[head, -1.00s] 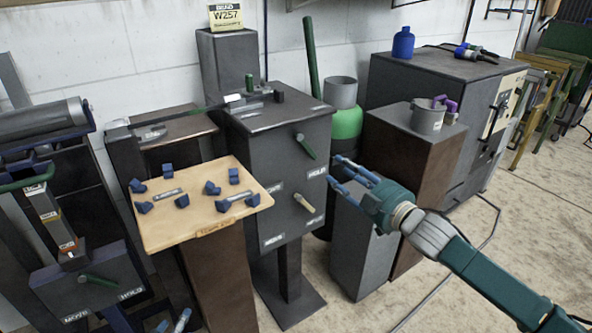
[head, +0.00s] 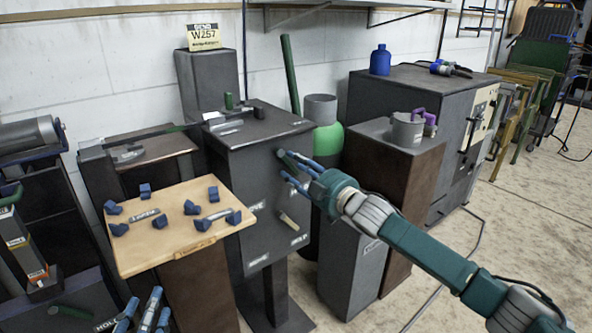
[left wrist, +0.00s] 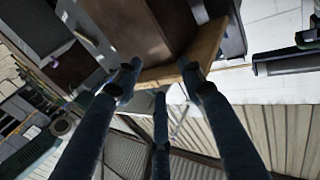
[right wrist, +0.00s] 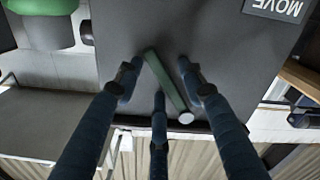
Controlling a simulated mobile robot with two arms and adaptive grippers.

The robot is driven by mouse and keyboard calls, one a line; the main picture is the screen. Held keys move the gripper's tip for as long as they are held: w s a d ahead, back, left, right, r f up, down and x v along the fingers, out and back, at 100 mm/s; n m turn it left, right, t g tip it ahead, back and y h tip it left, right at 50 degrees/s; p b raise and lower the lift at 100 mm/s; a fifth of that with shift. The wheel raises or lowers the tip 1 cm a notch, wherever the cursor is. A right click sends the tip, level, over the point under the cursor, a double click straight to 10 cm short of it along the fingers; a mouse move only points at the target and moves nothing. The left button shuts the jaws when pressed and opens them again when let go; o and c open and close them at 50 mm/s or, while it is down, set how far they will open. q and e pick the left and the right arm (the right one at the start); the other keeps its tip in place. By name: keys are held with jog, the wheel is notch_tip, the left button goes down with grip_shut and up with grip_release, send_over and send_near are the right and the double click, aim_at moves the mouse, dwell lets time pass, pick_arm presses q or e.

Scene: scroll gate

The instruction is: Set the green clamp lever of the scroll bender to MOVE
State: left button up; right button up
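The green clamp lever (head: 285,158) sticks out of the front of the dark grey cabinet (head: 270,150) in the middle. In the right wrist view the lever (right wrist: 166,82) lies slanted between my right gripper's spread fingers, with a pale round end. A MOVE plate (right wrist: 275,8) shows at the top right there. My right gripper (head: 292,170) is open, its fingertips close to the lever; contact cannot be told. My left gripper (head: 142,312) is low at the left, its fingers apart and empty in the left wrist view (left wrist: 160,85).
A tan lever (head: 287,221) sits lower on the same cabinet. Another green lever (head: 70,313) is on a box at bottom left. A wooden board (head: 150,255) with several blue pieces stands left of the cabinet. A grey pedestal with a pot (head: 407,130) stands right.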

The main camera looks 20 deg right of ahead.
grip_shut()
jog(key=shift+a, duration=0.1)
